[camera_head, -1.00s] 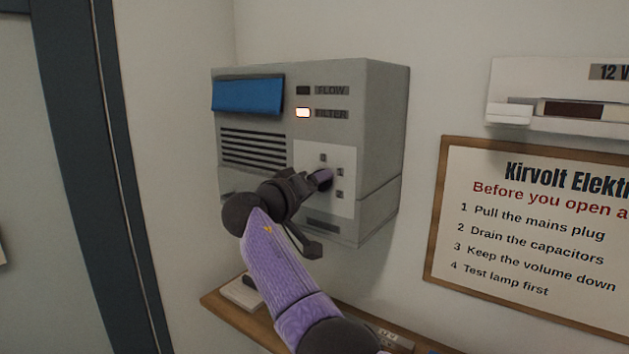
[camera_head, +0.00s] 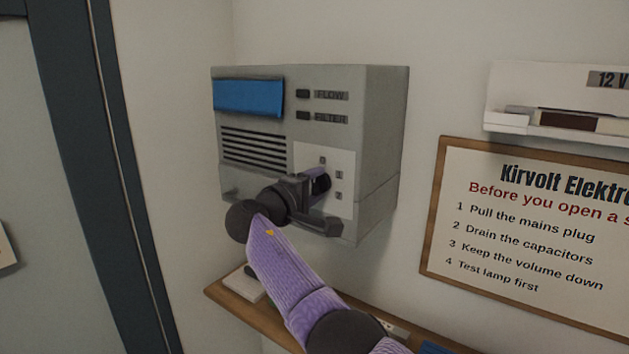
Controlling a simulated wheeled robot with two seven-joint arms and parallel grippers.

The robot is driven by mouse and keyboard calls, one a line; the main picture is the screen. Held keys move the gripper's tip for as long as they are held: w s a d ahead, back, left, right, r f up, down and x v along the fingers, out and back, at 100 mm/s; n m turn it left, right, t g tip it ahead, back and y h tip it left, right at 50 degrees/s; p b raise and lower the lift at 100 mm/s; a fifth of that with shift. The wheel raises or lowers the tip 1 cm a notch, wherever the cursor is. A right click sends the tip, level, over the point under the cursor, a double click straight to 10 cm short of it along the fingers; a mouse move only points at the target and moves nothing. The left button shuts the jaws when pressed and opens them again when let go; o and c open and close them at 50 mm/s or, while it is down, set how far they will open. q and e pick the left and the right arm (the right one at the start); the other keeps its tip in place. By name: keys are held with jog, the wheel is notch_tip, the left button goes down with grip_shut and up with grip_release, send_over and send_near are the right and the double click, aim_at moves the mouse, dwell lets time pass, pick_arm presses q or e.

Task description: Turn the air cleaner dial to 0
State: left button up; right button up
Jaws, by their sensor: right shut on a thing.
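The air cleaner (camera_head: 383,130) is a grey box fixed to the wall, with a blue panel and vent slots on its front. Its dial (camera_head: 322,183) sits on a white plate (camera_head: 346,162) at the lower right of that front, and is mostly hidden by my right gripper. Small square marks stand around the dial, too small to read. My right gripper (camera_head: 315,187) is shut on the dial, with its jaws turned at a slant. The FLOW and FILTER lamps (camera_head: 303,115) are both dark. My left gripper is not in view.
A wooden shelf (camera_head: 222,294) with small items runs below the air cleaner. A framed notice (camera_head: 530,220) and a white wall unit (camera_head: 555,120) are at the right. A dark door frame (camera_head: 75,150) is at the left.

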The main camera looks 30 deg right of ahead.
jog(key=shift+n, duration=0.3)
dwell(0.4)
jog(key=o, duration=1.3)
jog(key=b+v, duration=0.4)
jog(key=v, duration=0.6)
jog(key=shift+w, duration=0.1)
